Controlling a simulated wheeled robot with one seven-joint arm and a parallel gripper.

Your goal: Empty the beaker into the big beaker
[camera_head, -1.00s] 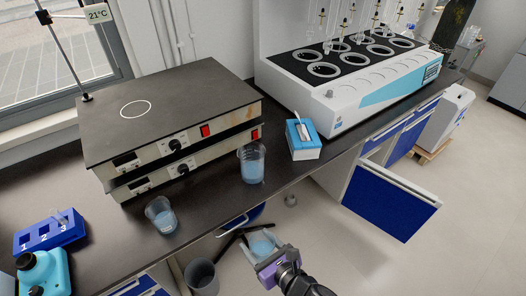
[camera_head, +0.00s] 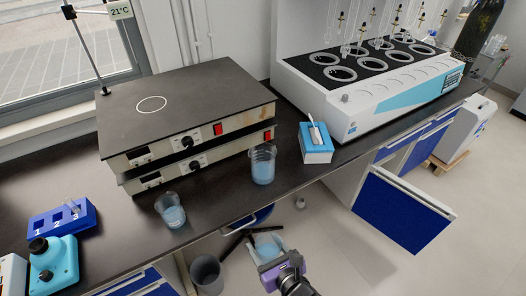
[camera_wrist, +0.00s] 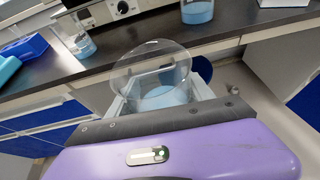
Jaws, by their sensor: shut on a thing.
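My gripper (camera_head: 268,248) is shut on a clear glass beaker (camera_wrist: 150,64) with light blue liquid in its bottom. It holds this beaker in front of the bench edge, over the floor side, apart from the other beakers. A taller beaker (camera_head: 262,166) with blue liquid stands upright on the black bench, in front of the stacked hotplates; its lower part shows at the top of the wrist view (camera_wrist: 197,11). A smaller beaker (camera_head: 171,211) with blue liquid stands to its left, also seen in the wrist view (camera_wrist: 79,44). I cannot tell surely which is the big beaker.
Stacked hotplates (camera_head: 180,110) stand behind the beakers. A blue box (camera_head: 316,147) and the white distiller (camera_head: 370,100) are to the right. A blue rack (camera_head: 62,222) is at left. An open blue drawer (camera_head: 402,209) juts out right; a bin (camera_head: 207,273) stands below.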

